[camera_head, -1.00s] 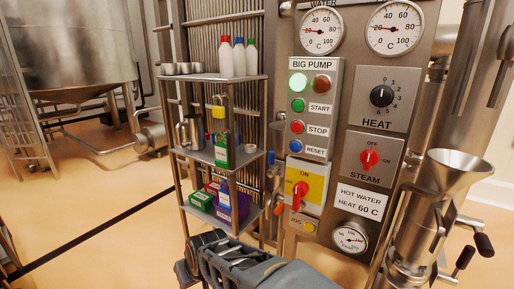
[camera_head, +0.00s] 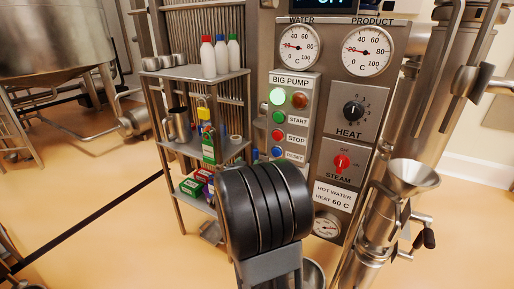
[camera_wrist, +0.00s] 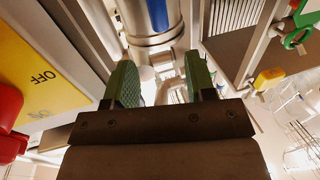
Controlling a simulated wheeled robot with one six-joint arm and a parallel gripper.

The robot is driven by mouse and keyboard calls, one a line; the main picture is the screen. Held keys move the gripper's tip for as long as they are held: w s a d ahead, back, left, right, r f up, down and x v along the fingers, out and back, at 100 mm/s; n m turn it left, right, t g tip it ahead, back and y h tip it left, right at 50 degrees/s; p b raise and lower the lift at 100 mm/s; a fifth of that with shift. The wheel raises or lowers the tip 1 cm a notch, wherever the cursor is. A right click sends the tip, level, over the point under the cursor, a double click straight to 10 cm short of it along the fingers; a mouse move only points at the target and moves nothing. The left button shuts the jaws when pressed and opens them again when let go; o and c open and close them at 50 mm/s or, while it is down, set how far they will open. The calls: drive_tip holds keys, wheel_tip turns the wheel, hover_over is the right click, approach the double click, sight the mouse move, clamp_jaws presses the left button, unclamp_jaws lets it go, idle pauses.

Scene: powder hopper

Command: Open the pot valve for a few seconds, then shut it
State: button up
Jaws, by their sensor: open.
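My gripper (camera_wrist: 160,85) is open and empty in the wrist view, its two green-padded fingers apart. Ahead of it is a steel pipe or cylinder (camera_wrist: 146,35) with a blue part (camera_wrist: 158,14), which may be a handle. In the head view my arm hides the gripper. No part is labelled as the pot valve, and I cannot tell which one it is. A steel funnel (camera_head: 413,177) stands at the right, with black handles (camera_head: 429,238) on the pipework below it. A large steel vessel (camera_head: 55,38) stands at the far left.
The control panel (camera_head: 290,82) is right of my arm. A yellow OFF plate (camera_wrist: 45,75) and red knob (camera_wrist: 8,125) are close at the left in the wrist view. A shelf rack (camera_head: 195,73) holds bottles and boxes. Floor (camera_head: 80,215) is open at left.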

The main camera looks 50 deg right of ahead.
sight(255, 152)
drive_tip(key=x, duration=1.1)
drive_tip(key=shift+w+d+b, duration=0.15)
drive_tip(key=shift+d+b, duration=0.15)
drive_tip(key=shift+b, duration=0.1)
drive_tip(key=shift+c, duration=0.2)
clamp_jaws()
